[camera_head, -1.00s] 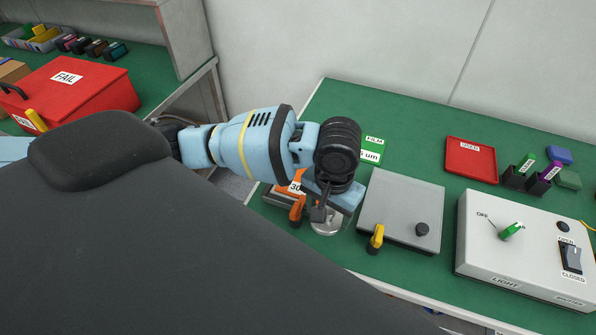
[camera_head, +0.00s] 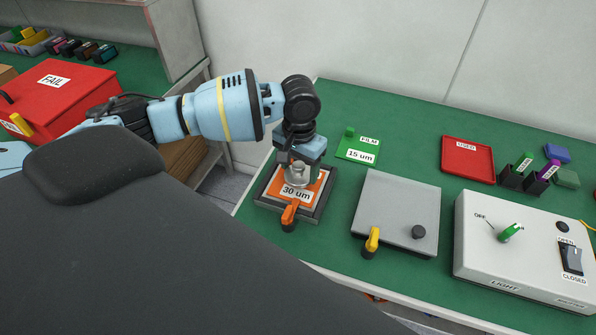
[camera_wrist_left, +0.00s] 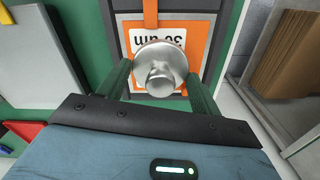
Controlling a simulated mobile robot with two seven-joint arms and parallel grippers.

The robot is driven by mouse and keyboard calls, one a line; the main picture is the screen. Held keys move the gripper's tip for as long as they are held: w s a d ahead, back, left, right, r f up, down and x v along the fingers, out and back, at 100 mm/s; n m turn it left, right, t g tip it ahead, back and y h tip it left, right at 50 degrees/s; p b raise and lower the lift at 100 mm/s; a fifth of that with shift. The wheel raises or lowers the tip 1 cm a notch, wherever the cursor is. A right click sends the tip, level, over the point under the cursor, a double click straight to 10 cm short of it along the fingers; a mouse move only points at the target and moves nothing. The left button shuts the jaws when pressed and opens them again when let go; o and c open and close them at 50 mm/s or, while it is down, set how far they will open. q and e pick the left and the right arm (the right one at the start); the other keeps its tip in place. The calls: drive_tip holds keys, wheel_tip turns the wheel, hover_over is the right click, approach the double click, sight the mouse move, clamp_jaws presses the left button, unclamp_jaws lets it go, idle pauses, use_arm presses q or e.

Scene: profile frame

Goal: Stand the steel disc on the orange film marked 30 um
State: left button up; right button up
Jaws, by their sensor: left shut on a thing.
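The orange film marked 30 um (camera_head: 318,188) lies in a dark grey frame with an orange clip at the near left of the green bench. Its label also shows upside down in the left wrist view, on the orange film (camera_wrist_left: 198,48). My left gripper (camera_head: 298,176) is over the film and shut on the steel disc (camera_head: 295,181), a shiny round piece with a raised knob. In the left wrist view the disc (camera_wrist_left: 145,56) is between the fingers and covers part of the label. I cannot tell whether it touches the film. My right gripper is not in view.
A grey plate with a yellow clip (camera_head: 398,205) is right of the frame. A green 15 um film (camera_head: 350,154) lies behind. A red USED tray (camera_head: 467,160) and a light control box (camera_head: 520,270) stand further right. A red FAIL box (camera_head: 60,95) is at far left.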

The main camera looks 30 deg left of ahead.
sight(297, 172)
use_arm(q)
drive_tip(key=shift+w+a, duration=0.25)
drive_tip(key=shift+a, duration=0.1)
drive_tip(key=shift+w+a+f, duration=0.15)
drive_tip(key=shift+a+f, duration=0.05)
drive_tip(key=shift+f, duration=0.05)
wheel_tip(297, 172, down, 3)
drive_tip(key=o, duration=1.3)
drive_tip(key=shift+r, duration=0.1)
